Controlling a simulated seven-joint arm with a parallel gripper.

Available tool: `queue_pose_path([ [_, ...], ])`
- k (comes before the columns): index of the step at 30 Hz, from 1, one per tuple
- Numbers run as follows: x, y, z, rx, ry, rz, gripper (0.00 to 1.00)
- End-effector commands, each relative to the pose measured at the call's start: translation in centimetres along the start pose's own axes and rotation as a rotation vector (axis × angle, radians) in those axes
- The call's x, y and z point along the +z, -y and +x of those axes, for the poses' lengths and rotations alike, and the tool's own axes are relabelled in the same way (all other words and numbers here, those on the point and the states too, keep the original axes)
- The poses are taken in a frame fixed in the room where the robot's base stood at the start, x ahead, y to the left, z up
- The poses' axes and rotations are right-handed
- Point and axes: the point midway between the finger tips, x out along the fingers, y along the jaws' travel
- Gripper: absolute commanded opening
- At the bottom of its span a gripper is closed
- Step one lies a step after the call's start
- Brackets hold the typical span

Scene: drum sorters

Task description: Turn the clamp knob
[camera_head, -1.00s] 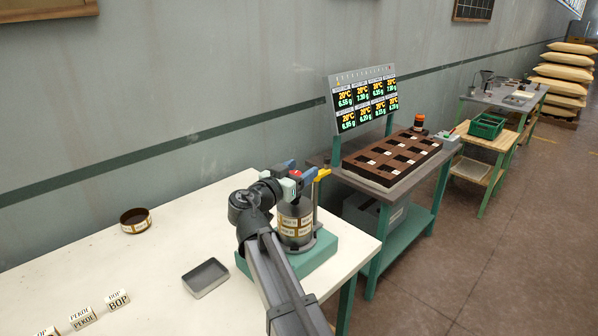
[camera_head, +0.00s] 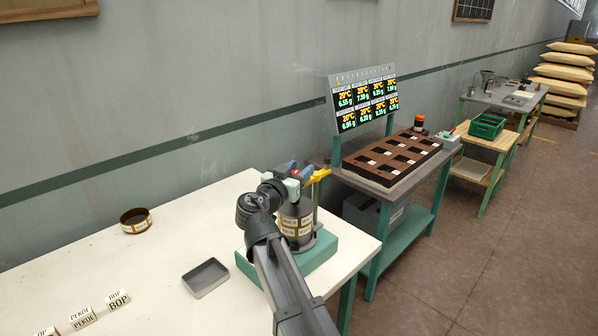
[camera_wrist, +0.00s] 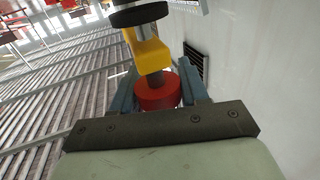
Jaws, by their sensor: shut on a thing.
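The clamp knob (camera_wrist: 157,92) is a red disc under a yellow clamp arm (camera_wrist: 148,52). My gripper (camera_wrist: 160,88) has a blue finger on each side of the knob and is shut on it. In the head view, my gripper (camera_head: 299,171) is above a dark drum with cream labels (camera_head: 295,226), on a green base (camera_head: 322,248). The yellow arm (camera_head: 319,175) reaches out to the right of the fingers, by an upright post. The knob is mostly hidden there by my gripper. A black disc (camera_wrist: 138,14) shows beyond the clamp arm in the wrist view.
On the white table (camera_head: 120,260) are a round labelled tin (camera_head: 136,221), a grey tray (camera_head: 205,278) and label blocks (camera_head: 118,301). To the right, another bench holds a brown compartment tray (camera_head: 390,160) and a display panel (camera_head: 364,100). The table's middle is clear.

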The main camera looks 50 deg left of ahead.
Motion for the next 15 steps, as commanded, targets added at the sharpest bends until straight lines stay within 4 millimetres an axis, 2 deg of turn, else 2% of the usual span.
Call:
queue_pose_path([
  [9,0.01,0.19,-0.20,-0.266,-0.001,0.001,0.14],
  [15,0.01,0.56,-0.20,-0.382,-0.001,0.001,0.14],
])
